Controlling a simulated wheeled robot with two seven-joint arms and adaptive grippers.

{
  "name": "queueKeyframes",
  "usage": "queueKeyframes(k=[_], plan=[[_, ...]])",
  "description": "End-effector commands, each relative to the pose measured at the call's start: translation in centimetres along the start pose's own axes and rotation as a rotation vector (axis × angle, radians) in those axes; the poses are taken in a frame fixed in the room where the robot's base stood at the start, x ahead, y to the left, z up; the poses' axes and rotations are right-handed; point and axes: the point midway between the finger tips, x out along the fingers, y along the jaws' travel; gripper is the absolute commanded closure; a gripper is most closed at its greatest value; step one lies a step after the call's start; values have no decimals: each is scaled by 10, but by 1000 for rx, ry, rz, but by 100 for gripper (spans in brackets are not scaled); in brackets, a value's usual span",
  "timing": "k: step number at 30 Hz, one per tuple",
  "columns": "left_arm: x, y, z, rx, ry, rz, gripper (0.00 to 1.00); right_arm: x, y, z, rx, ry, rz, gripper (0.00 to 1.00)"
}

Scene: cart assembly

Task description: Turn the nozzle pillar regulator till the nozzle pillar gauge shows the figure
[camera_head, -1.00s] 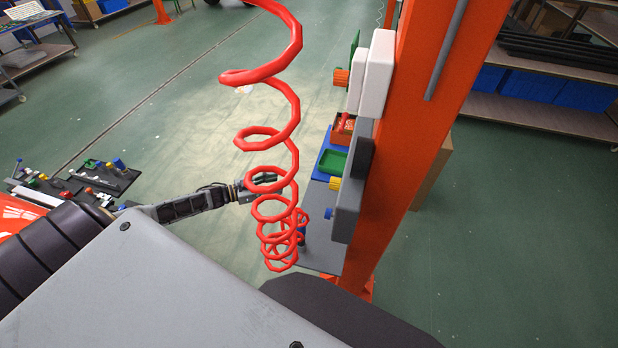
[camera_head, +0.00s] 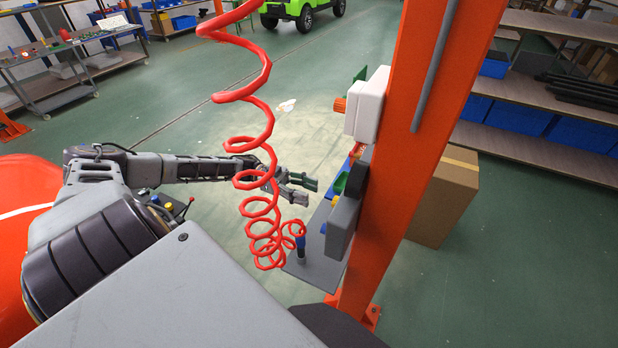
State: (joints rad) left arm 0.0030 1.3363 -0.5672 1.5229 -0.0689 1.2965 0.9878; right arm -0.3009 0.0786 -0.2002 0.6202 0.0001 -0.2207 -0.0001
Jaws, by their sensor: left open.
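The orange nozzle pillar (camera_head: 400,150) stands right of centre, seen from the side. A white box (camera_head: 368,105) on it has an orange knob (camera_head: 340,105) on its left face. I cannot tell which knob is the regulator. The gauge face and its figure are not visible from this angle. My left gripper (camera_head: 308,190) is open and empty, left of the grey box and apart from the knobs. My right gripper is out of view.
A red coiled hose (camera_head: 257,178) hangs in front of my left forearm, down to a blue nozzle (camera_head: 300,246) on a grey shelf (camera_head: 318,262).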

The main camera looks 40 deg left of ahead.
Motion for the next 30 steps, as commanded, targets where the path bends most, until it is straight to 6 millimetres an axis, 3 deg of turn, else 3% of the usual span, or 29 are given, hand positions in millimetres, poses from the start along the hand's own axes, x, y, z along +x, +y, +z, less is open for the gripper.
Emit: queueKeyframes(k=[16,30], plan=[[7,0,1,1,0,-1,54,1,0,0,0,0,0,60],[45,0,1,1,1,-1,54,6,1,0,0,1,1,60]])
